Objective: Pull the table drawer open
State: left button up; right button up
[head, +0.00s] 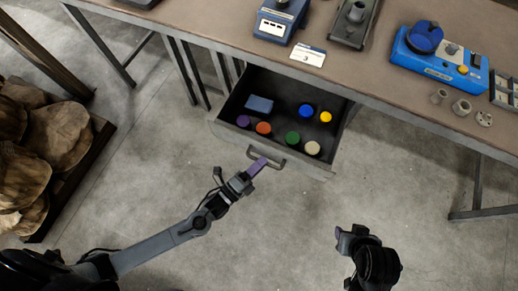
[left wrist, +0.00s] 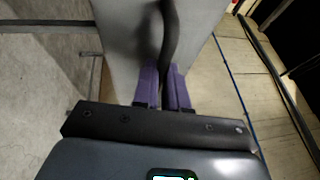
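The table drawer (head: 325,168) stands pulled out from under the tabletop, its inside open to view. Its dark bar handle (head: 278,161) is on the front panel. My left gripper (head: 258,166) is at the left part of the handle. In the left wrist view its purple fingers (left wrist: 164,88) lie on both sides of the handle bar (left wrist: 170,35), close against it, with the grey drawer front (left wrist: 120,40) beyond. My right gripper (head: 346,238) hangs over the floor, apart from the drawer; its fingers are too dark to read.
The drawer holds several coloured round pieces (head: 292,138) and a blue-grey block (head: 259,104). Floor before the drawer is clear.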

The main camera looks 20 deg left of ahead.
pick_arm(q)
jog(key=o, duration=0.5)
jog(key=shift+c, duration=0.2)
jog(key=p+v, duration=0.2)
jog(key=v, duration=0.8)
jog(key=shift+s+a, duration=0.25)
jog(key=shift+s, duration=0.1)
jog(key=shift+p, duration=0.3)
